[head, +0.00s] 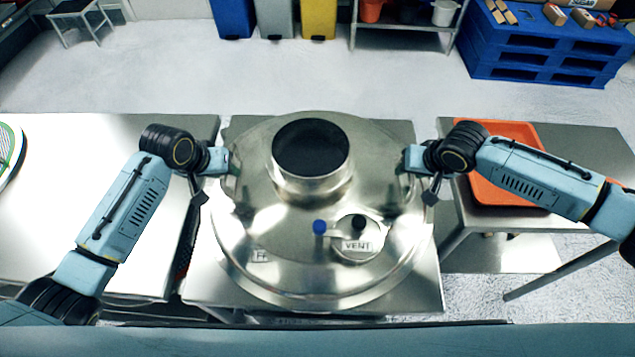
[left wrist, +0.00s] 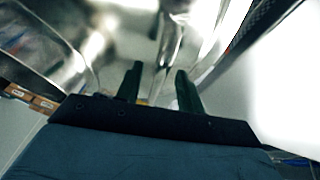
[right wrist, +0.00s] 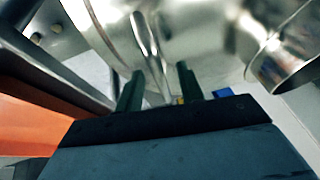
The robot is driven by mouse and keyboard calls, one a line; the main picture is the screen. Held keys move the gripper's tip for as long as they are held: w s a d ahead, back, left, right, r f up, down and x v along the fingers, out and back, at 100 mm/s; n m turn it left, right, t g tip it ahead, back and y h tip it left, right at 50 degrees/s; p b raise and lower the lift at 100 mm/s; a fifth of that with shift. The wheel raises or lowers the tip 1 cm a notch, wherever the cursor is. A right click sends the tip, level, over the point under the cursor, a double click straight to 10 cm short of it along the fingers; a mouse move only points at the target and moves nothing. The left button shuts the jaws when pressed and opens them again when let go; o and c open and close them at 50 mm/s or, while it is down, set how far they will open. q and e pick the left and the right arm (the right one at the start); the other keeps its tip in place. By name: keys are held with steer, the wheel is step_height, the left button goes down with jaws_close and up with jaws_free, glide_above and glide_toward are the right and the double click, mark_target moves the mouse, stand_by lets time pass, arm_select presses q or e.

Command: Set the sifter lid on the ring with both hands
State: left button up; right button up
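The sifter lid (head: 290,235) is a large shiny metal dome in the middle of the head view, with a dark round opening at its top, a blue knob and a VENT label. It looks level. What lies under its rim is hidden, so I cannot tell a ring apart there. My left gripper (head: 222,162) is at the lid's left side; in the left wrist view its fingers (left wrist: 158,85) stand apart around a handle bar (left wrist: 169,50). My right gripper (head: 412,160) is at the right side; its fingers (right wrist: 157,82) stand apart around the other bar (right wrist: 147,40).
A metal table (head: 425,290) stands under the lid. A pale table (head: 90,210) is at left, with a green-mesh round screen (head: 8,150) at its edge. An orange tray (head: 510,135) lies on the right table. Bins, a shelf and blue pallets (head: 530,55) stand far back.

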arm_select(q)
steer(key=shift+x, duration=0.75)
arm_select(e)
steer(key=shift+w+a+f, duration=0.1)
steer(key=shift+w+f, duration=0.2)
steer(key=shift+f, duration=0.35)
arm_select(q)
jaws_close()
arm_select(e)
jaws_close()
arm_select(q)
steer(key=shift+w+r, duration=0.2)
steer(key=shift+r, duration=0.15)
arm_select(e)
steer(key=shift+w+r, duration=0.25)
